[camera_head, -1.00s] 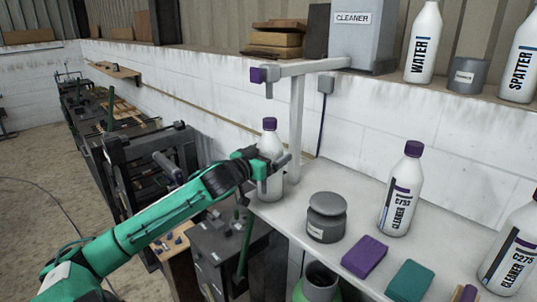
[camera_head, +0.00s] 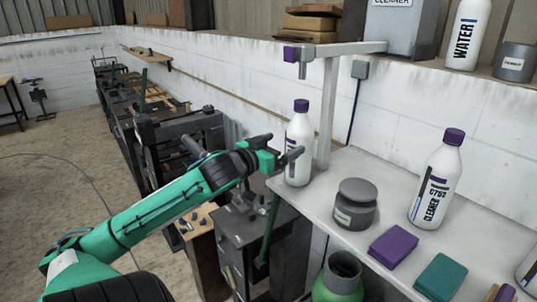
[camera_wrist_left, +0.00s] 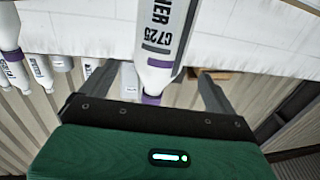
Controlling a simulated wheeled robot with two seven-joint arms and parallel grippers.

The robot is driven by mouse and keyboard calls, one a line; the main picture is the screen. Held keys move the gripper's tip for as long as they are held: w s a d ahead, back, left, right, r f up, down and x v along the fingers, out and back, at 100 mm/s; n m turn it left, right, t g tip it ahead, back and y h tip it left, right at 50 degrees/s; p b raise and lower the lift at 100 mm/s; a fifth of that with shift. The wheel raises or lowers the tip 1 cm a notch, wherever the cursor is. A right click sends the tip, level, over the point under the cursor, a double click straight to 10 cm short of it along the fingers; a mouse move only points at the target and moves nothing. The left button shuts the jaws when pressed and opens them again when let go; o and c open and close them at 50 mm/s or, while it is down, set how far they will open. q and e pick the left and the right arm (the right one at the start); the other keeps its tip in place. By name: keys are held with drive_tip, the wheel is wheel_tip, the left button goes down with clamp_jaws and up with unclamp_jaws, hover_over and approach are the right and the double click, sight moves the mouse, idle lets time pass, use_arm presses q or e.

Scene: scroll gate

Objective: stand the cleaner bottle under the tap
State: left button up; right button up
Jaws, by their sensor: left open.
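A white cleaner bottle (camera_head: 299,135) with a purple cap stands upright near the left end of the white bench. The tap (camera_head: 302,56), with a purple end and a grey nozzle, is above the bottle's cap, with a gap between them. My left gripper (camera_head: 280,149) is open at the bottle's left side. In the left wrist view the bottle (camera_wrist_left: 162,48), labelled C725, shows beyond and between the spread fingers, apparently apart from them. My right gripper is not in view.
A grey weight-like pot (camera_head: 355,207), a second cleaner bottle (camera_head: 437,180), a purple block (camera_head: 393,244) and a teal block (camera_head: 440,277) stand on the bench. The tap's upright post (camera_head: 326,115) is close behind the bottle. A water bottle (camera_head: 466,35) is on the shelf.

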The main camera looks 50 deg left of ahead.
use_arm(q)
drive_tip(key=shift+s+d+b, duration=0.2)
drive_tip(key=shift+s+b, duration=0.15)
drive_tip(key=shift+s, duration=1.8)
